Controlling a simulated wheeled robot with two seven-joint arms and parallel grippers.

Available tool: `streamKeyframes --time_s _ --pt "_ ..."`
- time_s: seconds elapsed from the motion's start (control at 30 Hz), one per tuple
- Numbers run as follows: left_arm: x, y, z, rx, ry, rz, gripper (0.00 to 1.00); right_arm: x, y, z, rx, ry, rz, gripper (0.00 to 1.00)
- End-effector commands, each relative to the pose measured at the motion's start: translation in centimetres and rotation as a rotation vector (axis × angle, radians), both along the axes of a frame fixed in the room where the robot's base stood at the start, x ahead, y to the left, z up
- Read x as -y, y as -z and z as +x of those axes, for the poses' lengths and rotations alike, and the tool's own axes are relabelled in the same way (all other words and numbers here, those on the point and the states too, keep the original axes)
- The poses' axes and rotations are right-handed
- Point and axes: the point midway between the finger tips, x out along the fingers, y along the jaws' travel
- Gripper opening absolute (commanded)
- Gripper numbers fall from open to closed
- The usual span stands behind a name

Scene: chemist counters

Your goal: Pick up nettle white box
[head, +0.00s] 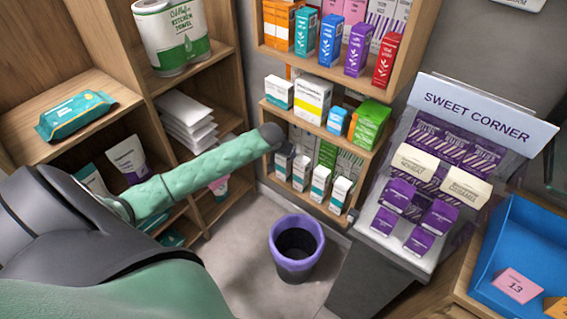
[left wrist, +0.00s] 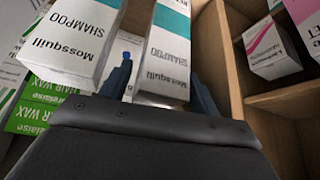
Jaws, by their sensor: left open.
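Several small white boxes with teal lower parts stand in a row on the lower wall shelf in the head view, among them one white box (head: 301,172). No label reading nettle is legible. My left gripper (head: 287,150) is at the left end of this row. In the left wrist view my left gripper (left wrist: 162,92) is open. A white Mossquill shampoo box (left wrist: 166,62) shows between its fingers; I cannot tell whether they touch it. Another Mossquill shampoo box (left wrist: 75,38) is left of the left finger. My right gripper is not in view.
Green hair wax boxes (left wrist: 38,112) and a pink-marked box (left wrist: 270,50) flank the gripper in the left wrist view. Above the row is a shelf with a yellow-white box (head: 312,100). A purple bin (head: 296,250) stands on the floor; the Sweet Corner display (head: 480,115) is right.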

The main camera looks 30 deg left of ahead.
Motion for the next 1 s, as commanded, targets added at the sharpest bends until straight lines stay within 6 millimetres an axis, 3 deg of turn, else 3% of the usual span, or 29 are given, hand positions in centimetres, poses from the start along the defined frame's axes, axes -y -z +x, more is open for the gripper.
streamKeyframes --time_s 0.27,0.57,0.9,1.0 --pt "-0.05 0.26 0.18 0.001 0.0 0.0 0.61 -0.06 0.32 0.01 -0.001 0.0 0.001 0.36" --pt "-0.06 0.23 0.18 0.001 0.0 0.0 0.09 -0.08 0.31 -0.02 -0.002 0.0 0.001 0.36" --pt "-0.06 0.09 0.09 0.001 0.0 0.0 0.09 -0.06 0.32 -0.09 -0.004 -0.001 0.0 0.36" --pt "-0.09 -0.16 -0.06 0.002 0.0 0.0 0.09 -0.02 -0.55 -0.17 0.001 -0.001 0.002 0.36"
